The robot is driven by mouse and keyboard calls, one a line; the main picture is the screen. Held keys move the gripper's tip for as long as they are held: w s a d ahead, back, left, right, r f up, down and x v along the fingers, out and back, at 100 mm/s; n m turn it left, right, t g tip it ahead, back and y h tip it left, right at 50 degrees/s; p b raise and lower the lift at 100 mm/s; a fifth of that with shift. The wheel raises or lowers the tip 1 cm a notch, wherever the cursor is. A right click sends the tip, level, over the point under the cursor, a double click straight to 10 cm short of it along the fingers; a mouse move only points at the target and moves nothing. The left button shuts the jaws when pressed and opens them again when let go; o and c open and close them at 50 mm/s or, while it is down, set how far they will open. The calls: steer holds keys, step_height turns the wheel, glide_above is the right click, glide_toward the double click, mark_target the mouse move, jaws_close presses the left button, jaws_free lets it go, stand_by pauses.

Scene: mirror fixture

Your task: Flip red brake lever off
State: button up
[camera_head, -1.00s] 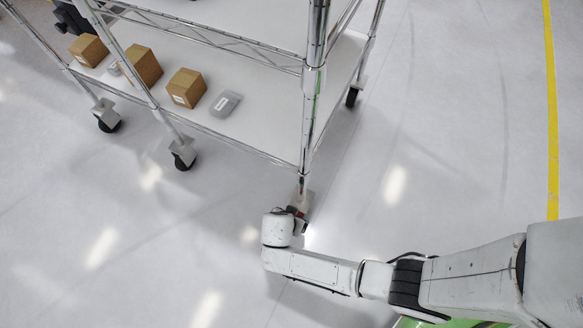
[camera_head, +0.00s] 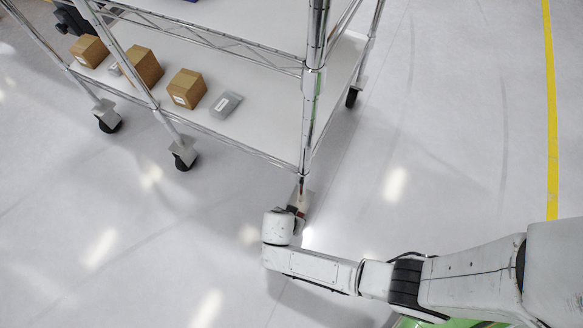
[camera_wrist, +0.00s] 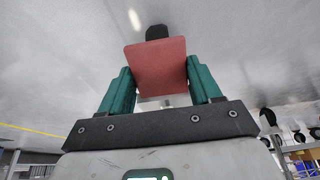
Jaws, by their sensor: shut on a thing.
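The red brake lever (camera_wrist: 157,62) shows in the wrist view as a flat red plate between the two teal fingers of my gripper (camera_wrist: 158,76). The fingers are shut on its sides. A dark wheel (camera_wrist: 157,32) stands just beyond the lever. In the head view my gripper (camera_head: 297,215) is low at the near corner of the wire cart, by its caster. Only a small bit of red (camera_head: 301,212) shows there, and my wrist hides most of the caster and the fingers.
The wire cart's corner post (camera_head: 306,130) rises right above my gripper. Its lower shelf (camera_head: 255,125) holds several boxes (camera_head: 187,88) and a grey item (camera_head: 226,104). Other casters (camera_head: 184,155) stand to the left. The floor to the right is clear up to a yellow line (camera_head: 552,110).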

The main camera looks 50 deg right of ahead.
steer(key=r+y+p, duration=0.1)
steer(key=y+p, duration=0.1)
steer(key=p, duration=0.1)
steer(key=shift+d+r+g, duration=0.15)
steer(key=shift+r+g, duration=0.15)
steer(key=shift+r, duration=0.1)
steer(key=shift+d+r+g+y+p, duration=0.15)
steer(key=shift+g+y+p, duration=0.15)
steer(key=shift+y+p, duration=0.8)
steer(key=o, duration=1.5)
step_height(320, 180, up, 11)
steer(key=p, duration=0.6)
